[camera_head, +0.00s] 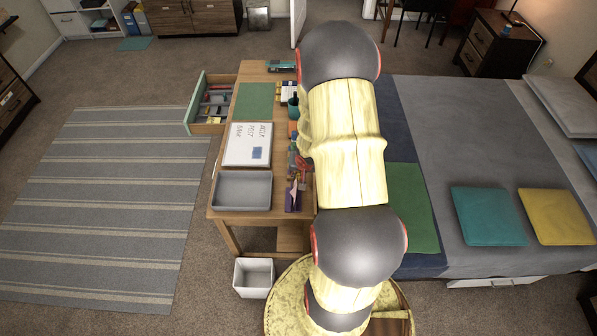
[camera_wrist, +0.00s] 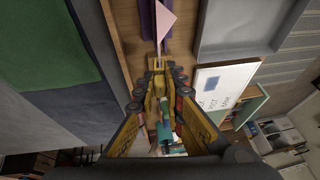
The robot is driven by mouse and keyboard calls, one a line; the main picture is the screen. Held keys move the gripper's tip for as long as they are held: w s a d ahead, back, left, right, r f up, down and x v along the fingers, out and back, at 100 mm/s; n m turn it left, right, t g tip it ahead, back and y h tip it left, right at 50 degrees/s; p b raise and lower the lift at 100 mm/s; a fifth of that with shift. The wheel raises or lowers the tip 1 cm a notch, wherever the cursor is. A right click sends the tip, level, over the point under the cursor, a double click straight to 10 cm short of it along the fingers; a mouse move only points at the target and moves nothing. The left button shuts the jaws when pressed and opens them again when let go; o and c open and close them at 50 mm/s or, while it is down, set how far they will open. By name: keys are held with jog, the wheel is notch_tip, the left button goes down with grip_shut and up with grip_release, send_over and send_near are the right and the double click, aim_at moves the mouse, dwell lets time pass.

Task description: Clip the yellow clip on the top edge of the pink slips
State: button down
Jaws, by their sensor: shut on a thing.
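My gripper (camera_wrist: 158,72) is in the wrist view, its jaws shut on the yellow clip (camera_wrist: 157,66), of which only a small part shows between the fingertips. The pink slips (camera_wrist: 165,18) are just beyond the fingertips and narrow to a thin edge toward the clip. I cannot tell whether clip and slips touch. In the head view the purple holder (camera_head: 291,200) is at the desk's near right corner; my arm hides the gripper and clip there.
The desk (camera_head: 233,217) carries a grey tray (camera_head: 242,190), a lettered white board (camera_head: 247,144) and a green mat (camera_head: 254,101). A drawer (camera_head: 205,127) is open at the left. A bed (camera_head: 471,150) is at the right. A white bin (camera_head: 253,280) is on the floor.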

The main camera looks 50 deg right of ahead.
jog(key=shift+w+a+f+b, duration=0.15)
jog(key=shift+f+b, duration=1.15)
jog(key=shift+f, duration=0.25)
jog(key=c, duration=1.8)
grip_release()
jog(key=shift+r, duration=0.15)
jog(key=v, duration=0.7)
jog(key=shift+r, duration=0.1)
